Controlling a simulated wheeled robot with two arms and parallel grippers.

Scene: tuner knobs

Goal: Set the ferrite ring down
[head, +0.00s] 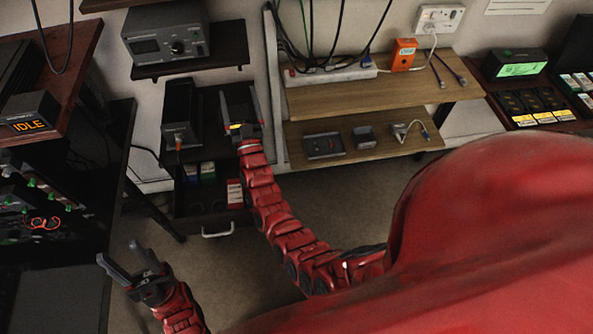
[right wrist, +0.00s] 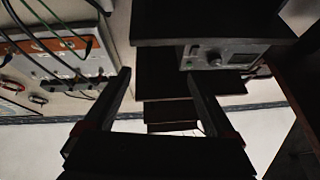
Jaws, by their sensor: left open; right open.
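I cannot make out a ferrite ring for certain in either view. My right gripper (head: 238,92) is open, with nothing seen between its fingers, in front of the dark shelf unit beside the wooden shelves. In the right wrist view, its two fingers (right wrist: 158,78) are spread apart, with dark shelves and a grey instrument beyond them. My left gripper (head: 116,251) is open and empty, low at the left over the floor, near the dark rack.
The grey instrument (head: 163,45) stands on a high shelf. A black box (head: 181,110) sits below it. The lower wooden shelf (head: 290,143) holds a dark tray (head: 323,146), a small grey block (head: 364,137) and a white cable piece (head: 400,130). An open drawer (head: 208,222) juts out.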

